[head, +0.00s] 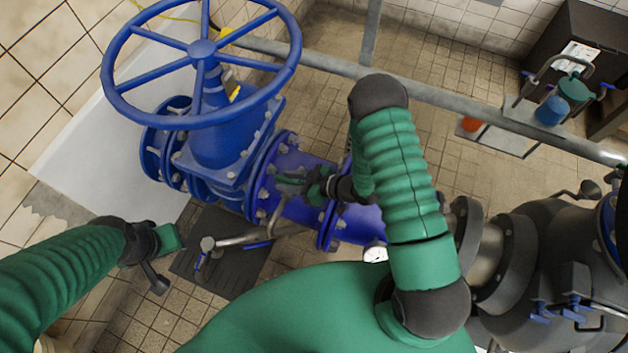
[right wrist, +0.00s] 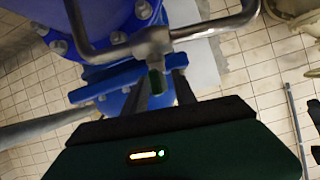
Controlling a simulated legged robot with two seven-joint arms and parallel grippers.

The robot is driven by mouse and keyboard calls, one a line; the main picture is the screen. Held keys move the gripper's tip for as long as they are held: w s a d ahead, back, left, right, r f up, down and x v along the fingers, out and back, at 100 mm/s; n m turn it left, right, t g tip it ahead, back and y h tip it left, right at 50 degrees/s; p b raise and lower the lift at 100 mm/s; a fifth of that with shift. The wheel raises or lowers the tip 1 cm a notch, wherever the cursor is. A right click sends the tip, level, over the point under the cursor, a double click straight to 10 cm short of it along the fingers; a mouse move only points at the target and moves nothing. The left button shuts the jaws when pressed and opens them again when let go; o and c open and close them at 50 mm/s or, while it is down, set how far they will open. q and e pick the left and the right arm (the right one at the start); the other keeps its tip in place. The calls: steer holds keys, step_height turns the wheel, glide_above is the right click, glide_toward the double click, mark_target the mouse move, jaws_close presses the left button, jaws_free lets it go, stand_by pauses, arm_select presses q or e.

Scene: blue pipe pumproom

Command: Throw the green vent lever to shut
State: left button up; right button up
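The green vent lever (head: 290,179) shows in the head view as a small green bar beside the blue pipe, just left of my right gripper (head: 314,186). My right gripper's two dark fingers (right wrist: 160,92) are spread, one on each side of this piece, with gaps visible. The rest of the lever is hidden. My left gripper (head: 156,268) is at the lower left, away from the lever; its finger opening is unclear.
A large blue handwheel valve (head: 203,48) stands at upper left. The metal branch pipe (head: 240,240) with blue-handled taps juts out below the blue pipe (head: 290,172). A blue bar (right wrist: 105,82) is close to my right fingers. A grey rail (head: 440,97) crosses behind.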

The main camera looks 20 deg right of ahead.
steer(key=p+v, duration=0.1)
steer(key=v, duration=1.6)
steer(key=shift+f, duration=0.2)
